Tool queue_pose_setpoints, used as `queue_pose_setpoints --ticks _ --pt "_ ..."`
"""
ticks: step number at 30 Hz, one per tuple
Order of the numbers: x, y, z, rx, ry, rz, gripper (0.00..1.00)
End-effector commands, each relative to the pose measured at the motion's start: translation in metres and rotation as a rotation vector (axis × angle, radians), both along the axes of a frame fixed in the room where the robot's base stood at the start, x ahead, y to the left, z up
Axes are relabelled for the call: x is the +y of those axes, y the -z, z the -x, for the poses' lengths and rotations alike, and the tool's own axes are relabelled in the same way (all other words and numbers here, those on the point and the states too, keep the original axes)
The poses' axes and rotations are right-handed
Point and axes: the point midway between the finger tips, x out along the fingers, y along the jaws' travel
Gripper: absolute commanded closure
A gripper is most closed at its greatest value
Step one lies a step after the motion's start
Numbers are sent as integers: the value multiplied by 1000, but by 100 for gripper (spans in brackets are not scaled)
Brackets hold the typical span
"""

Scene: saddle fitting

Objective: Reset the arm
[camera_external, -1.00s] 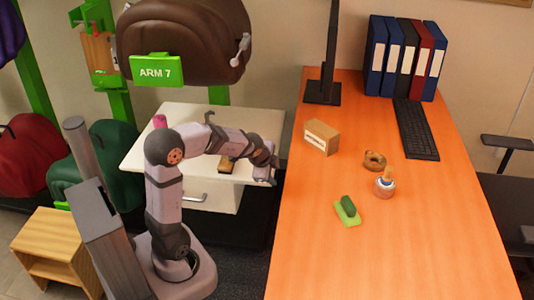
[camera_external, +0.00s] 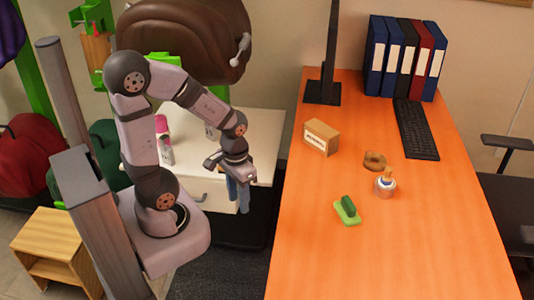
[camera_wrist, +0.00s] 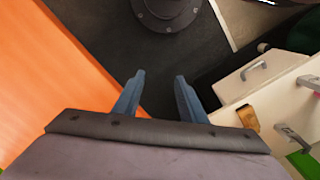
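My gripper (camera_external: 238,194) hangs in front of the white cabinet, left of the orange desk, with its blue fingers pointing down. In the wrist view its two blue fingers (camera_wrist: 158,85) stand apart with nothing between them. The arm is folded, with its elbow raised high at the left. The wrist view looks down on dark floor beyond the fingertips.
The white cabinet (camera_external: 262,128) stands behind my gripper; a pink-capped bottle (camera_external: 163,143) is beside my arm. A wooden-handled item (camera_wrist: 248,118) lies on the cabinet. The orange desk (camera_external: 300,250) holds a box (camera_external: 321,138), jar (camera_external: 385,187) and green brush (camera_external: 346,211). A brown saddle (camera_external: 200,40) hangs behind.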

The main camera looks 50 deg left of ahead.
Motion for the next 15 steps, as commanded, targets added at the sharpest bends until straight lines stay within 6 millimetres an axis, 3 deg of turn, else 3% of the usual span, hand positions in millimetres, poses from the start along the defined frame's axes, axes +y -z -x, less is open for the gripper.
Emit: queue_pose_setpoints --ticks 1,6,15 --pt "0 -30 0 0 0 0 62" --pt "0 -66 0 0 -1 0 62" --pt "0 -90 0 0 -1 0 62"
